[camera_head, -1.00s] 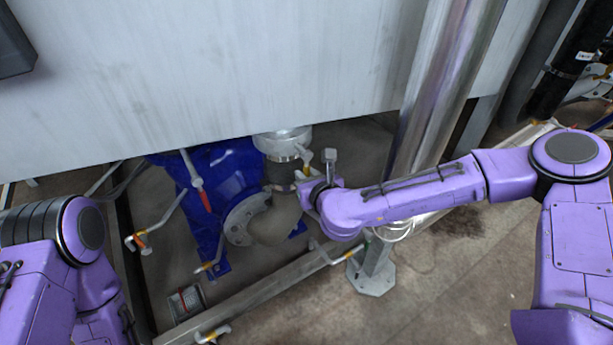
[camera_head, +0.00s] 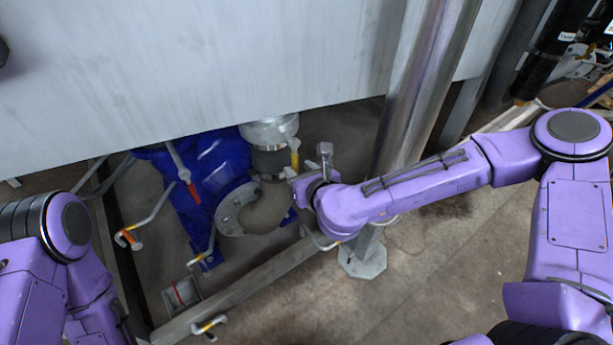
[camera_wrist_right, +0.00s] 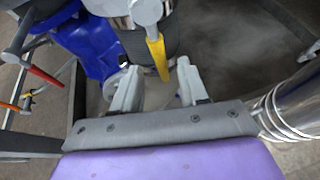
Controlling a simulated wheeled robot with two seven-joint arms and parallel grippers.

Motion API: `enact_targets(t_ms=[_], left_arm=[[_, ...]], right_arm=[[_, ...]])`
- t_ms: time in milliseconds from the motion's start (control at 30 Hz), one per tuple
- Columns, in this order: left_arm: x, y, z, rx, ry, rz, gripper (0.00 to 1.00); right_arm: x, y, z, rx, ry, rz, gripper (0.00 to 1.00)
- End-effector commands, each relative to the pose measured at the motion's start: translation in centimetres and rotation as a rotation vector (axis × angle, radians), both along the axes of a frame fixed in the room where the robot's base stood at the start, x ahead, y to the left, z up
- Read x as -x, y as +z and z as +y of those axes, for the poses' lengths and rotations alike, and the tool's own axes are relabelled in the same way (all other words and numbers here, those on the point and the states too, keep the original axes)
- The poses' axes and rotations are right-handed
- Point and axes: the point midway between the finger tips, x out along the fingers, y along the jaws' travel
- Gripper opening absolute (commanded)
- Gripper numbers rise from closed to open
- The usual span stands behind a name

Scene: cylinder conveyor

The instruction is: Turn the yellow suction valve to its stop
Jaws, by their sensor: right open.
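The yellow suction valve handle (camera_wrist_right: 158,58) hangs down from a grey pivot in the right wrist view. In the head view the yellow handle (camera_head: 295,161) shows beside the metal pipe fitting under the grey tank. My right gripper (camera_wrist_right: 158,86) is open. Its two grey fingers stand left and right of the handle's lower end in the wrist view, with gaps visible on both sides. I cannot tell how deep the handle lies between them. In the head view my right gripper (camera_head: 290,178) is partly hidden by its own wrist. My left arm shows at the lower left, but its gripper is out of view.
A blue pump (camera_head: 205,170) with a red-handled lever (camera_head: 193,192) stands left of the valve. A large grey tank (camera_head: 200,70) overhangs above. A steel column (camera_head: 415,95) rises behind my right forearm. A metal frame rail (camera_head: 250,290) crosses below.

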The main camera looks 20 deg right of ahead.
Motion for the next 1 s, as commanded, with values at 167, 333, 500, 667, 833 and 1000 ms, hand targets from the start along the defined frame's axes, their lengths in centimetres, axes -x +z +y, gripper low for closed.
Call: enact_targets(t_ms=[167,333,500,667,833,1000], left_arm=[[0.0,0.5,0.0,0.000,0.000,0.000,0.74],[0.0,3.1,0.0,0.000,0.000,0.000,0.74],[0.0,3.1,0.0,0.000,0.000,0.000,0.74],[0.0,3.0,0.0,0.000,0.000,0.000,0.74],[0.0,3.0,0.0,0.000,0.000,0.000,0.74],[0.0,3.0,0.0,0.000,0.000,0.000,0.74]], right_arm=[[4.1,1.8,-0.6,-0.002,0.002,0.001,0.43],[6.0,2.8,-1.0,0.001,0.000,0.005,0.43],[6.3,2.6,-1.0,0.000,-0.001,0.003,0.43],[6.3,2.5,-1.0,0.000,-0.001,0.003,0.43],[6.3,2.5,-1.0,0.000,0.000,0.003,0.43],[6.3,2.5,-1.1,0.000,-0.001,0.003,0.43]])
